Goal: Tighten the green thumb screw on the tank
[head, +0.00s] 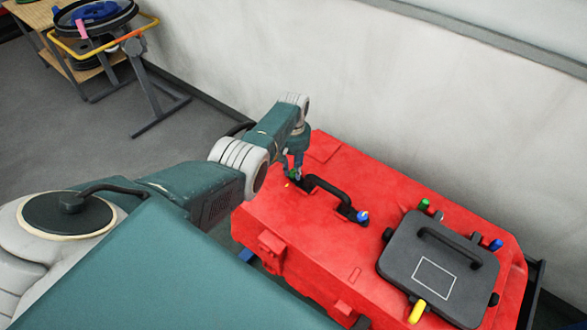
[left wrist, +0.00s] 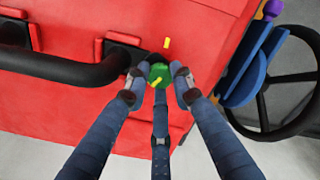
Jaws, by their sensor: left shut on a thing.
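The green thumb screw (left wrist: 157,72) sits on top of the red tank (head: 350,250), beside one end of a black handle (head: 335,191). My left gripper (left wrist: 160,88) has its blue fingers closed around the screw from the sides and below. In the head view my left gripper (head: 294,165) reaches down onto the tank and mostly hides the screw. A yellow mark on the screw (left wrist: 155,83) points down-left, while a yellow mark on the tank (left wrist: 166,43) lies above the screw. The two marks are not lined up. My right gripper is not in view.
A blue screw (head: 362,216) stands at the handle's other end. A grey lid (head: 400,262) has its own handle and several coloured screws. A pale wall (head: 400,110) runs close behind the tank. A workbench (head: 70,65) stands far left, with open floor before it.

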